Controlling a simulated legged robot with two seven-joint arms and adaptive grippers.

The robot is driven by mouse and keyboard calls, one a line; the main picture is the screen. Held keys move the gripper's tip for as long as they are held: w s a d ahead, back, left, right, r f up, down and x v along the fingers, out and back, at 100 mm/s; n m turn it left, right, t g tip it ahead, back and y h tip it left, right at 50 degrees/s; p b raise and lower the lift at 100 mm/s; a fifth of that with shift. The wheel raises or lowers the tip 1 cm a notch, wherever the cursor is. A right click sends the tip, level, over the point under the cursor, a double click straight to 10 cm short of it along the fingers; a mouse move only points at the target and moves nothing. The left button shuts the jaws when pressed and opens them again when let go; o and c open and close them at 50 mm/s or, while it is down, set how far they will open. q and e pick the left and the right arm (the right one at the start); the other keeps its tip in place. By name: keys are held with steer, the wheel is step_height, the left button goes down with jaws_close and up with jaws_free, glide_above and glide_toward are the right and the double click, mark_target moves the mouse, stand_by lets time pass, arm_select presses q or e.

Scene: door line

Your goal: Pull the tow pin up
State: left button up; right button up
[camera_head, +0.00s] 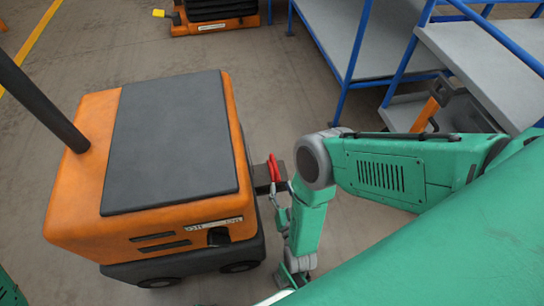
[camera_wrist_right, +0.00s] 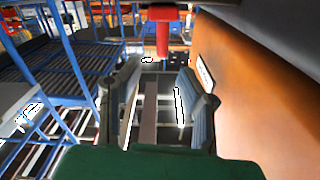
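The red tow pin (camera_head: 273,168) stands in the dark hitch (camera_head: 262,180) on the right side of the orange tug (camera_head: 75,200). My right gripper (camera_head: 281,204) is close beside the hitch, on its near side in the head view. In the right wrist view, the red pin (camera_wrist_right: 163,32) shows at top centre, its shaft hanging down in the picture. The fingers of the right gripper (camera_wrist_right: 158,88) are spread apart with nothing held between them. The pin appears beyond the fingertips; I cannot tell the exact gap. My left gripper is not in view.
The tug's orange side (camera_wrist_right: 240,85) is close at the right of the right wrist view. A blue-framed grey rack (camera_head: 350,35) stands at the upper right of the head view. Another orange vehicle (camera_head: 212,18) is at the top. Bare floor (camera_head: 275,90) lies between.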

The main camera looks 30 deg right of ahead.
mark_target(272, 156)
steer(key=b+x, duration=0.3)
steer(key=x, duration=0.8)
steer(key=shift+a, duration=0.15)
steer(key=shift+w+b, duration=0.3)
steer(key=shift+w, duration=0.2)
jaws_close()
